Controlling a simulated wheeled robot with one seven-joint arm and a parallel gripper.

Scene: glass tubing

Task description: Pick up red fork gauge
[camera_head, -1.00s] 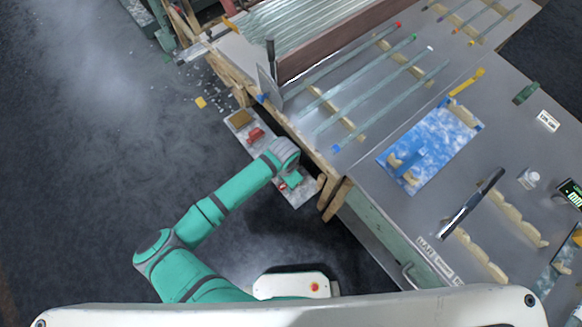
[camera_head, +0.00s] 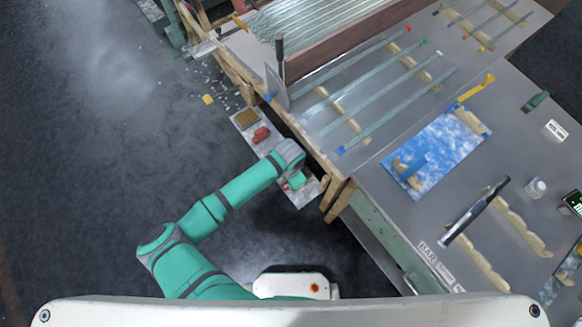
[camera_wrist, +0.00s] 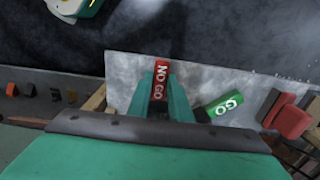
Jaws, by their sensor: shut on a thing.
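The red fork gauge (camera_wrist: 161,79), lettered "NO GO", is between the two teal fingers of my gripper (camera_wrist: 161,92) in the wrist view. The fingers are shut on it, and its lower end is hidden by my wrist. It overlaps the grey shelf board (camera_wrist: 125,69), but I cannot tell whether it still touches the board. A green gauge (camera_wrist: 222,105) lettered "GO" lies just right of the fingers. In the head view my gripper (camera_head: 291,184) is over the near end of the board, and only a little red of the gauge (camera_head: 286,187) shows.
A red block (camera_head: 260,134) and a brown block (camera_head: 246,118) are farther along the board. The workbench (camera_head: 375,175) stands just right of my gripper, with a wooden leg (camera_head: 340,200) close by. Glass tubes lie on the bench. The dark floor to the left is open.

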